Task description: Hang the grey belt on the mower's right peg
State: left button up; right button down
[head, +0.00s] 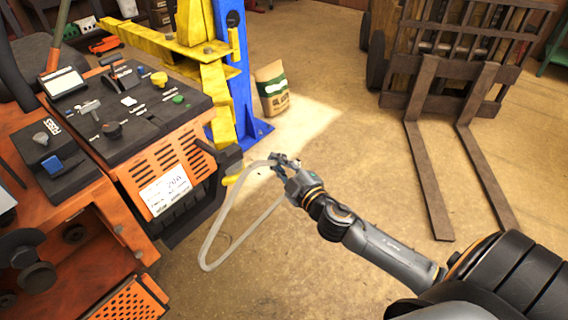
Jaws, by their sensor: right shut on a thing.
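The grey belt (211,238) is a long thin loop. Its top end is at my right gripper (278,162), which is shut on it, and the rest hangs down to the left in front of the mower. The orange mower (165,160) with its black control panel fills the left side. A short yellow peg (231,180) sticks out from the black bracket on the mower's right side. The belt's upper left part passes right by the peg's tip; I cannot tell whether the loop is around it or touches it. My left gripper is out of view.
A blue lift post (231,75) with yellow arms (170,44) stands behind the mower. A paper sack (271,88) stands on the floor beside it. Forklift forks (428,160) lie at the right. The concrete floor between is clear.

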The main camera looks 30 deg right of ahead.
jog(key=w+a, duration=0.3)
jog(key=w, duration=0.5)
jog(key=shift+p, duration=0.3)
jog(key=shift+w, duration=0.3)
dwell(0.8)
jog(key=shift+w+a, duration=0.3)
jog(key=shift+w, duration=0.5)
jog(key=shift+w+a, duration=0.3)
jog(key=shift+w, duration=0.45)
jog(key=shift+w, duration=0.1)
jog(key=shift+b, duration=0.35)
jog(key=shift+f+b, duration=0.4)
jog(key=shift+f, duration=0.05)
jog(key=c, duration=1.4)
grip_release()
